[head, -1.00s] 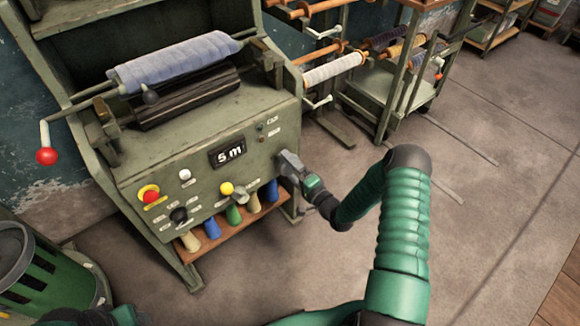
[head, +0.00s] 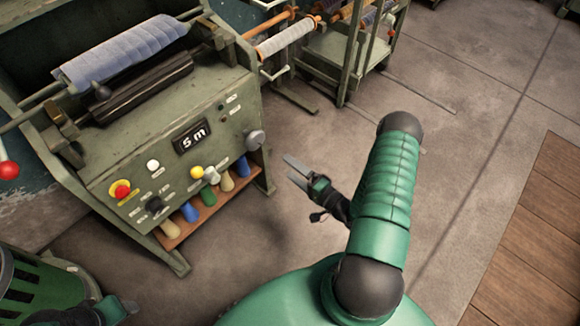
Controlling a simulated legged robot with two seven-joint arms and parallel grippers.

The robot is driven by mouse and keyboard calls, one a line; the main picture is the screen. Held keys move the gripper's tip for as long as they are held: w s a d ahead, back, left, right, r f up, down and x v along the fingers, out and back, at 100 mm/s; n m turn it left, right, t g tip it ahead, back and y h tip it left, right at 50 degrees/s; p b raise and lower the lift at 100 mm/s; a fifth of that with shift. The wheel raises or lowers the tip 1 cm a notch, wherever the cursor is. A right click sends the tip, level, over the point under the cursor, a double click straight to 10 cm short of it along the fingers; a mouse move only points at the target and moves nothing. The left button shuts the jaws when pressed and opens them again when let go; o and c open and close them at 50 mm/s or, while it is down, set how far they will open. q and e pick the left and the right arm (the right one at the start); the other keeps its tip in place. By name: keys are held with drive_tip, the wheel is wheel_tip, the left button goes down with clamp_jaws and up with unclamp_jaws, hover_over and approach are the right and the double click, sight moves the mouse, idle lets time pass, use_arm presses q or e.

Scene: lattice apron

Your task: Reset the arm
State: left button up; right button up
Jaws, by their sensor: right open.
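My right arm (head: 385,190) is green with dark joints and comes in from the lower right. Its gripper (head: 291,169) is open and empty, over bare floor to the right of the green machine (head: 120,150). It is apart from the grey knob (head: 255,139) on the machine's right front. Part of my left gripper (head: 118,309) shows at the lower left edge, in front of a green slatted bin; its fingers are too cut off and dark to judge.
The machine carries a blue fabric roll (head: 125,50), a display (head: 193,137) reading "5 m", a red button (head: 120,189) and a yellow knob (head: 197,172). Several coloured cones stand on its low shelf. The bin (head: 38,285) is lower left. A spool rack (head: 330,50) stands behind. Floor at right is clear.

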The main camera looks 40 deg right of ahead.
drive_tip(key=w+a+r+n+g+h, duration=0.1)
drive_tip(key=w+a+r+n+g, duration=0.4)
drive_tip(key=n+g, duration=0.55)
drive_tip(key=s+a+r+n+g, duration=0.5)
drive_tip(key=s+a+r, duration=0.2)
drive_tip(key=s+a, duration=0.55)
drive_tip(key=w+p+v, duration=0.2)
drive_tip(key=p+v, duration=0.8)
drive_tip(key=w+r+p+v, duration=0.1)
drive_tip(key=w+p+v, duration=0.1)
drive_tip(key=p+v, duration=0.9)
drive_tip(key=shift+w+a, duration=0.5)
